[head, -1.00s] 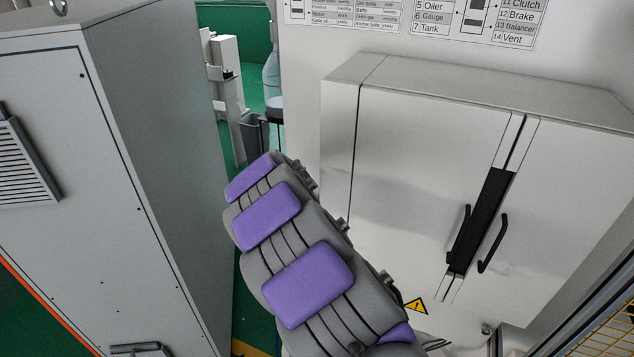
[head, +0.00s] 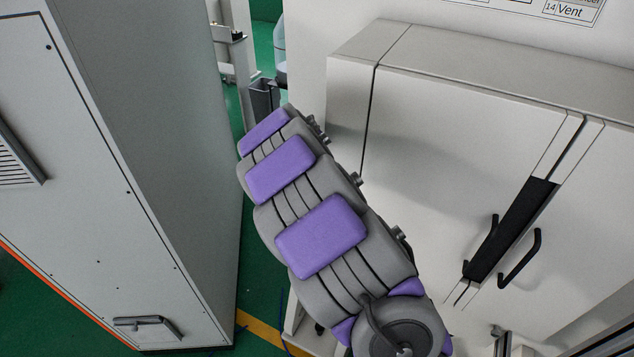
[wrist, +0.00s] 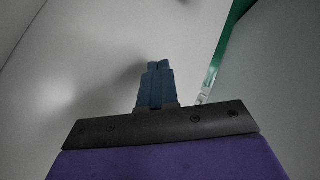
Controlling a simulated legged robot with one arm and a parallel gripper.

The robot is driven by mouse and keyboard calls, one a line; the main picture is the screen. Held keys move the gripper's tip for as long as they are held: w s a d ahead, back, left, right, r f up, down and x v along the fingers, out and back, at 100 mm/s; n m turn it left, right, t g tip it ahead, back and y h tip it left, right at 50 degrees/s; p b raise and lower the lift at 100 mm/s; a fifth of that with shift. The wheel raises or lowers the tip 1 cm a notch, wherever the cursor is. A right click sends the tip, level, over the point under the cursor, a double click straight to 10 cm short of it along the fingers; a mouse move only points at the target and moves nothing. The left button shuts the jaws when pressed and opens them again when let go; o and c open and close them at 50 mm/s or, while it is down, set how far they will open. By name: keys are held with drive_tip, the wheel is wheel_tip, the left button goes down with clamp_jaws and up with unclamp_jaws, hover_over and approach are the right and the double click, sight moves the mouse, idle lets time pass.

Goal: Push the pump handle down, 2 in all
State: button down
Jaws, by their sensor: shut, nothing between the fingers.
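My gripper (wrist: 158,68) shows in the wrist view as two blue-grey fingers held together, pointing up the picture with nothing between them. A pale panel lies beyond and to the left of the fingertips. I cannot make out a pump handle in either view. In the head view a clear, bottle-like container (head: 279,48) is partly visible at the top, just beyond the far end of my arm. A dark grey bracket or box (head: 263,97) sits below it. My gripper itself is hidden in the head view.
A tall grey cabinet (head: 150,170) stands on the left. A pale two-door box with black handles (head: 450,150) is on the right, close to my arm. Green floor (head: 262,250) with a yellow stripe shows in the narrow gap between them.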

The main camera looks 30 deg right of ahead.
wheel_tip(320, 180, down, 8)
drive_tip(key=b, duration=0.3)
drive_tip(key=shift+a+b, duration=0.15)
drive_tip(key=shift+b, duration=0.15)
drive_tip(key=shift+d+f, duration=0.35)
drive_tip(key=shift+f, duration=0.05)
drive_tip(key=shift+d, duration=0.2)
drive_tip(key=shift+a, duration=0.1)
drive_tip(key=shift+a, duration=0.3)
drive_tip(key=shift+d, duration=0.25)
drive_tip(key=shift+a, duration=0.15)
